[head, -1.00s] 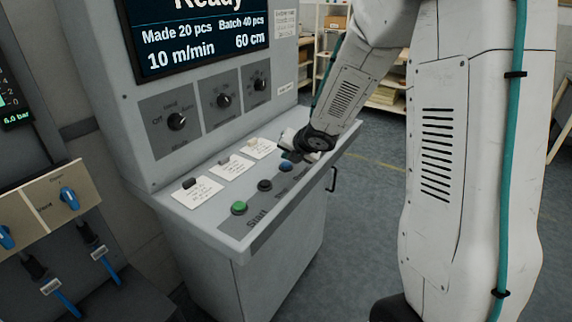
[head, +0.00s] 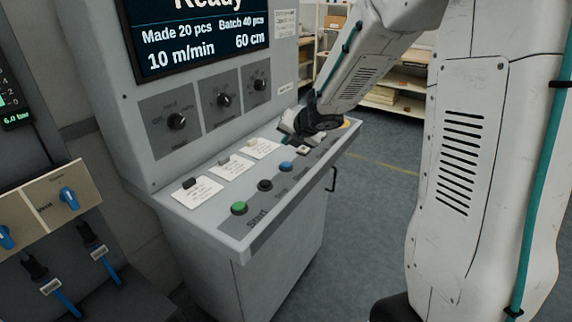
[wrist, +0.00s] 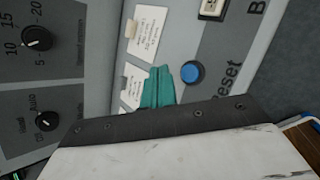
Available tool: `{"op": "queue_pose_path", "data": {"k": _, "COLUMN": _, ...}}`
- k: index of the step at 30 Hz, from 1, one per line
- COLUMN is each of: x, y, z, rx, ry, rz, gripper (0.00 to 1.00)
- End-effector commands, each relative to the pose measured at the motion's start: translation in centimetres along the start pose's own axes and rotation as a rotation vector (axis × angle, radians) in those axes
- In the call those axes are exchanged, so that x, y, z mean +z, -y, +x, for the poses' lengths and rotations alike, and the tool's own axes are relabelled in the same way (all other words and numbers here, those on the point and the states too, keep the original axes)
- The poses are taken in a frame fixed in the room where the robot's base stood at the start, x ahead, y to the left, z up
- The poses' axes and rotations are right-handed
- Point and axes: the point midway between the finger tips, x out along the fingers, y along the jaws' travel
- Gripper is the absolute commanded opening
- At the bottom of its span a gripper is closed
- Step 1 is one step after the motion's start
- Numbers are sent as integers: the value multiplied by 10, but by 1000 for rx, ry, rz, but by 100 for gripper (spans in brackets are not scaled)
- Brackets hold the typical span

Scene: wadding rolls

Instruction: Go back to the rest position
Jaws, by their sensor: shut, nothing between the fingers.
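My gripper (head: 292,136) is above the right part of the grey console's sloped button panel (head: 222,222) in the head view, with its fingertips partly hidden by the wrist. In the wrist view its teal fingers (wrist: 159,87) are together, with nothing held. They appear beside the blue Reset button (wrist: 191,73); the gap to the panel is hard to judge. The blue button also shows uncovered in the head view (head: 286,166).
The green Start button (head: 239,208) and a black button (head: 265,185) are on the panel. White label cards (head: 198,191) lie behind them. The screen (head: 200,38) reads Ready. Blue-handled valves (head: 68,198) are at left. Shelves (head: 398,100) stand behind; open floor (head: 372,180) is right of the console.

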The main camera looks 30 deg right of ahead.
Motion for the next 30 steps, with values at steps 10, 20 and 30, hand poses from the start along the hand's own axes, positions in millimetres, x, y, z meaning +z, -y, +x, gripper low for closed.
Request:
{"op": "queue_pose_path", "data": {"k": 10, "x": 0, "y": 0, "z": 0, "rx": 0, "ry": 0, "rz": 0, "gripper": 0}}
{"op": "queue_pose_path", "data": {"k": 20, "x": 0, "y": 0, "z": 0, "rx": 0, "ry": 0, "rz": 0, "gripper": 0}}
{"op": "queue_pose_path", "data": {"k": 30, "x": 12, "y": 51, "z": -10, "rx": -213, "ry": 144, "rz": 438, "gripper": 0}}
